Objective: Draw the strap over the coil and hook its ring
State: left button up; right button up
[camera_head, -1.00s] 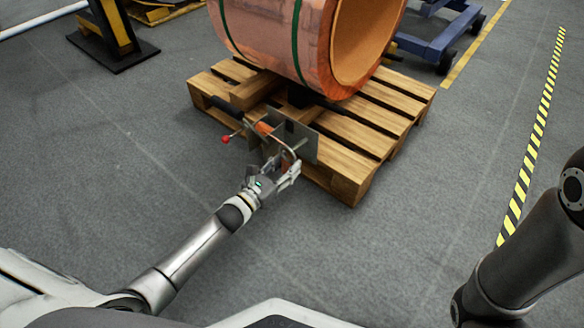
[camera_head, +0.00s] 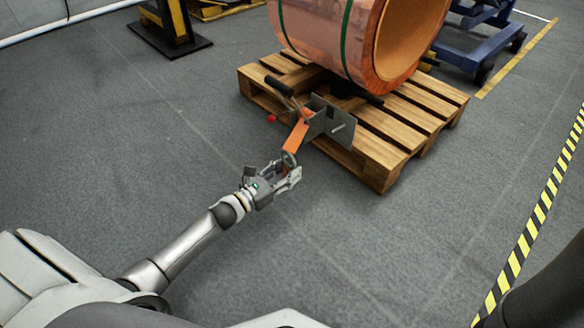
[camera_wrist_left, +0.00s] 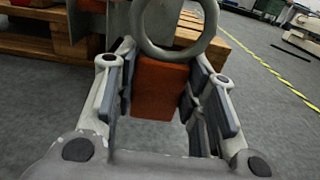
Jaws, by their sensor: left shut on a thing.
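The copper coil (camera_head: 330,45) lies on its side on a wooden pallet, with two green bands around it. An orange strap (camera_head: 296,137) runs from a grey metal bracket (camera_head: 335,127) at the pallet's near edge down to a grey ring (camera_head: 289,158). My left gripper (camera_head: 284,172) is shut on the strap's ring end, in front of the pallet and above the floor. In the left wrist view the orange strap end (camera_wrist_left: 159,88) sits between the finger pads, with the ring (camera_wrist_left: 174,28) beyond it. No hook can be made out. My right gripper is out of view.
The pallet (camera_head: 400,160) stands beyond the left gripper. A black handle (camera_head: 278,86) and red knob (camera_head: 271,118) are beside the bracket. A yellow-black post (camera_head: 168,28) and blue cart (camera_head: 478,40) stand behind. The grey floor in front is clear.

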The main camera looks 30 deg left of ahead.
pick_arm(q)
jog(key=shift+s+a+r+p, duration=0.2)
jog(key=shift+s+a+p, duration=0.1)
jog(key=shift+s, duration=0.35)
jog(key=shift+s+a+r+p, duration=0.2)
jog(key=shift+s+a+p, duration=0.05)
jog(key=shift+s, duration=0.4)
